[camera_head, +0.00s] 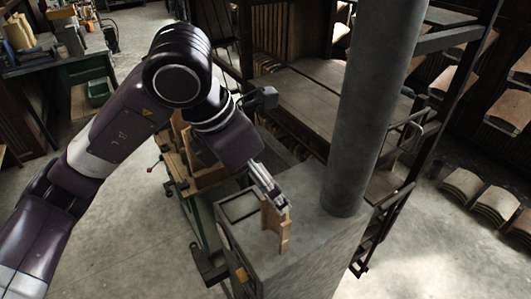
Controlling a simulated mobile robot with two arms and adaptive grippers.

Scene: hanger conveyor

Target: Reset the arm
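My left arm comes in from the left and bends over the middle of the view. My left gripper (279,199) points down and to the right above a grey box top. A light brown wooden piece (276,230) with a stepped edge is right at the fingertips, upright over the box top. The fingers overlap its upper end in the picture; I cannot tell whether they grip it or whether its lower end touches the box. My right gripper is not in view.
A thick grey column (372,100) rises right of the gripper. A green-framed bench (205,222) with wooden parts stands behind the arm. A cluttered workbench (55,65) is at upper left. Curved boards (483,195) lie at right. Floor at lower left and right is clear.

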